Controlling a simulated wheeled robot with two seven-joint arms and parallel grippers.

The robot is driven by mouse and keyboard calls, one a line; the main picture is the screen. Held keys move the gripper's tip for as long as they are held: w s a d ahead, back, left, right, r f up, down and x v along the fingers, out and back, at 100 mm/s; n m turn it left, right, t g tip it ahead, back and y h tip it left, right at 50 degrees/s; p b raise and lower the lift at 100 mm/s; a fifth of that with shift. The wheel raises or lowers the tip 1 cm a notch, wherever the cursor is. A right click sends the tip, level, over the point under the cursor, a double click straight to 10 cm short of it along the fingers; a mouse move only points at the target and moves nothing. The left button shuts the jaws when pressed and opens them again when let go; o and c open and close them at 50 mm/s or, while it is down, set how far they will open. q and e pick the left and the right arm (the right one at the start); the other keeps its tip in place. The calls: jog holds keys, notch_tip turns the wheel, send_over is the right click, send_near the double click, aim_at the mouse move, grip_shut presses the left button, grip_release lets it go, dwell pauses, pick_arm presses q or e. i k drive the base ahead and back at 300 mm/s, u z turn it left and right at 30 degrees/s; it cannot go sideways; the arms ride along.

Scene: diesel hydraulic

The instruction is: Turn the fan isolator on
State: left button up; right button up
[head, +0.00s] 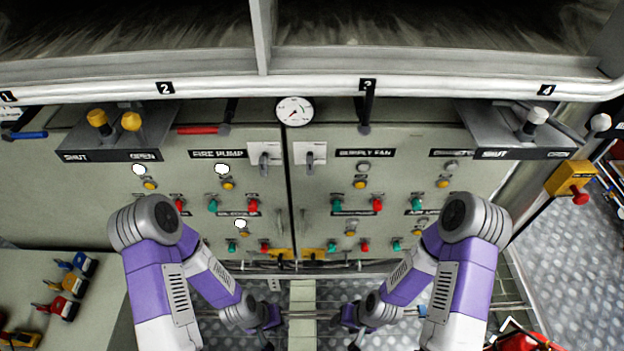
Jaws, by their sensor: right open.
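The label reading like "supply fan" (366,153) is on the right-hand cabinet door. A grey rotary handle on a pale plate (310,157), apparently the fan isolator, sits left of this label near the door seam. Its grip looks about upright; its on and off marks are too small to read. My left gripper (268,320) and right gripper (350,320) hang low in front of the panel, well below the handle and apart from it. The right gripper is open. The left gripper's fingers are too small and dark to judge.
A similar handle (264,157) is beside the "fire pump" label (217,154) on the left door. Green and red buttons and lamps fill both doors. A round gauge (294,111) and black lever (365,112) are above. Lever boxes (110,142) (515,140) project at both sides.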

aim_at(313, 263)
jog(key=z, duration=0.55)
jog(key=k, duration=1.25)
jog(key=u, duration=0.45)
jog(key=i, duration=0.85)
jog(key=u, duration=0.65)
jog(key=i, duration=0.55)
jog(key=z, duration=0.1)
